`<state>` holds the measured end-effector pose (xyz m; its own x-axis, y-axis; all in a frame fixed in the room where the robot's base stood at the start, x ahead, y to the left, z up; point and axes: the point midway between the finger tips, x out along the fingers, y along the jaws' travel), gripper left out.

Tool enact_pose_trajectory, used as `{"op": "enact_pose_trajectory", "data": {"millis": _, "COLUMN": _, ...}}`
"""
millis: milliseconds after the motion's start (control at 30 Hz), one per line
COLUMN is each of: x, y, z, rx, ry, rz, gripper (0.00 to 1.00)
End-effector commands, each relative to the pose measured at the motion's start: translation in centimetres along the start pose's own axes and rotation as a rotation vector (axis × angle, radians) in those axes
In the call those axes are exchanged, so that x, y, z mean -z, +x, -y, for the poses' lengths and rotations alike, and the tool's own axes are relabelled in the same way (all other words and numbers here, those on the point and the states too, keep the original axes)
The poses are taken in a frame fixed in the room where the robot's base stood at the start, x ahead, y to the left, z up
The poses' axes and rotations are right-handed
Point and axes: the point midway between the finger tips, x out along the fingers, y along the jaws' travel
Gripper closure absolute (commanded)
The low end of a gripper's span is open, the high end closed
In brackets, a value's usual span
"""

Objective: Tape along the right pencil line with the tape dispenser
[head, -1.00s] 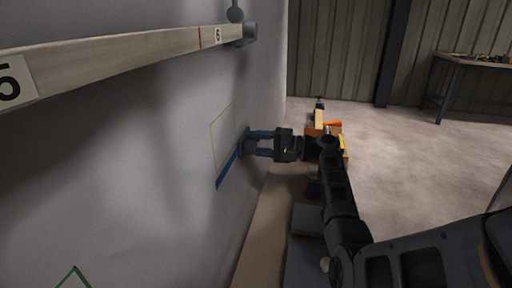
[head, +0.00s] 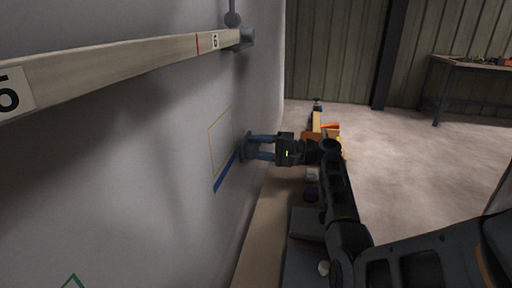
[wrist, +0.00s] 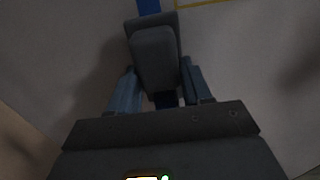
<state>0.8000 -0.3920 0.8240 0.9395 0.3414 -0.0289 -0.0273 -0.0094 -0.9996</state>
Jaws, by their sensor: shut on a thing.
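My gripper (head: 250,147) is shut on the grey tape dispenser (wrist: 153,55), which is at the wall in the head view. In the wrist view the dispenser sits between my two blue fingers. A strip of blue tape (head: 224,172) lies along the lower edge of a thin yellowish outline (head: 210,147) on the wall and runs up to the dispenser. The tape also shows above the dispenser in the wrist view (wrist: 148,7), with a yellow line (wrist: 203,2) to its right. The outline's right side is not clear behind the dispenser and gripper.
A wooden rail (head: 130,68) with number labels runs along the wall above. A green outline (head: 72,281) shows at the lower left. An orange crate (head: 325,128) is behind my arm. A workbench (head: 470,66) stands far right, with open floor before it.

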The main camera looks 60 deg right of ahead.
Motion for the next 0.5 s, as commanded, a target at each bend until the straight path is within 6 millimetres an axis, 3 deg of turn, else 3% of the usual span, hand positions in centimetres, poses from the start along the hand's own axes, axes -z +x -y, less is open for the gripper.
{"op": "enact_pose_trajectory", "data": {"millis": 267, "x": 0.0, "y": -0.1, "z": 0.0, "rx": 0.001, "ry": 0.0, "rz": 0.0, "gripper": 0.78}}
{"op": "enact_pose_trajectory", "data": {"millis": 500, "x": 0.1, "y": -2.1, "z": 0.2, "rx": 0.001, "ry": 0.0, "rz": -0.002, "gripper": 0.78}}
